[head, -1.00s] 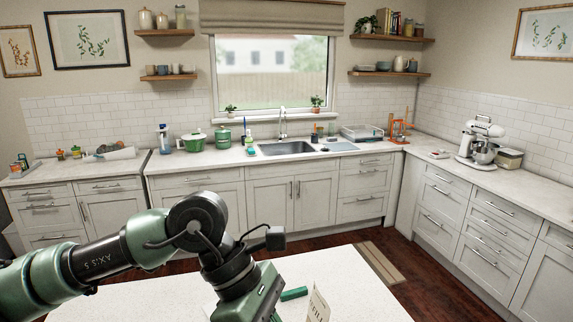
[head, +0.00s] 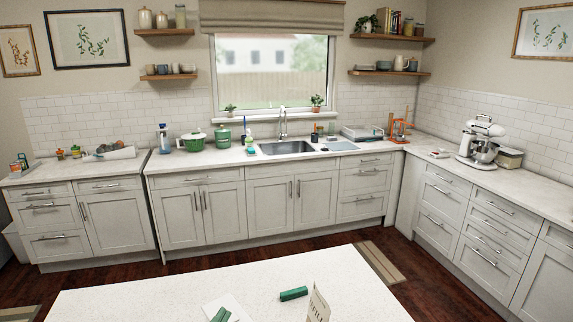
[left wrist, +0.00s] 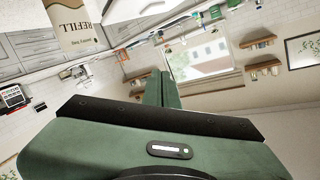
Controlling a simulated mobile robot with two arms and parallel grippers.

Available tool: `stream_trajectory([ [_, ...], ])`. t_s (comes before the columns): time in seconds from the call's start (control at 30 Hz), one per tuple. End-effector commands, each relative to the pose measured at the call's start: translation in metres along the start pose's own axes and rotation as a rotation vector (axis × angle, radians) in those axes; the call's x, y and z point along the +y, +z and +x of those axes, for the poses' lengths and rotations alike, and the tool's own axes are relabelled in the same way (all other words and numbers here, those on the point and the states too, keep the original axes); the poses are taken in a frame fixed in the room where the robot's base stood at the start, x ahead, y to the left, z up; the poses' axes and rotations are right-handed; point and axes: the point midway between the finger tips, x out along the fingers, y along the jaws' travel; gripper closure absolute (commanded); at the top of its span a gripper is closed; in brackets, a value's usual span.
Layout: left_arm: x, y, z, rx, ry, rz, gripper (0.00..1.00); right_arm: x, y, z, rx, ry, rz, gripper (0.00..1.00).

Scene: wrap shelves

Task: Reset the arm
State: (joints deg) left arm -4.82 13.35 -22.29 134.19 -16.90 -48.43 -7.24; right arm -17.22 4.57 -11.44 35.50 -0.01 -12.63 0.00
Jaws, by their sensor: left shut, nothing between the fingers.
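My left gripper (left wrist: 163,88) shows in the left wrist view. Its two green fingers are together, with nothing between them. The wrist view is tilted, with the window and wall shelves beyond the fingers. My right gripper is in neither view.
The back counter holds a green pot (head: 194,141), a sink (head: 287,148) and a dish rack (head: 362,133). A mixer (head: 481,138) stands at right. Much of the near counter is clear.

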Motion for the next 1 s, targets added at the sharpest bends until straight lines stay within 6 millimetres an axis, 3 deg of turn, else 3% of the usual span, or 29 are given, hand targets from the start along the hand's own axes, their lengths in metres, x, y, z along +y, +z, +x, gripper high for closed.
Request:
stream_trajectory([
  [0.03, 0.010, 0.038, -0.012, -0.125, 0.035, -0.067, 1.00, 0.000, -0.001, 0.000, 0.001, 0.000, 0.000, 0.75],
  [0.1, 0.025, 0.086, -0.033, -0.291, 0.080, -0.148, 1.00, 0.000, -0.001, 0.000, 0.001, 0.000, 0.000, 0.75],
  [0.2, 0.045, 0.138, -0.069, -0.495, 0.135, -0.242, 1.00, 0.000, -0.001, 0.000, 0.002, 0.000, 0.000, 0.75],
  [0.4, 0.074, 0.200, -0.135, -0.785, 0.213, -0.363, 1.00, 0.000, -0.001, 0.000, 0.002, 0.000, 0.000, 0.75],
  [0.67, 0.101, 0.242, -0.214, -1.069, 0.288, -0.467, 1.00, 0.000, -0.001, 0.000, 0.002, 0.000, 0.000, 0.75],
  [1.0, 0.172, 0.354, -0.174, -1.109, 0.309, -0.459, 1.00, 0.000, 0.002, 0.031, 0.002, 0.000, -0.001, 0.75],
])
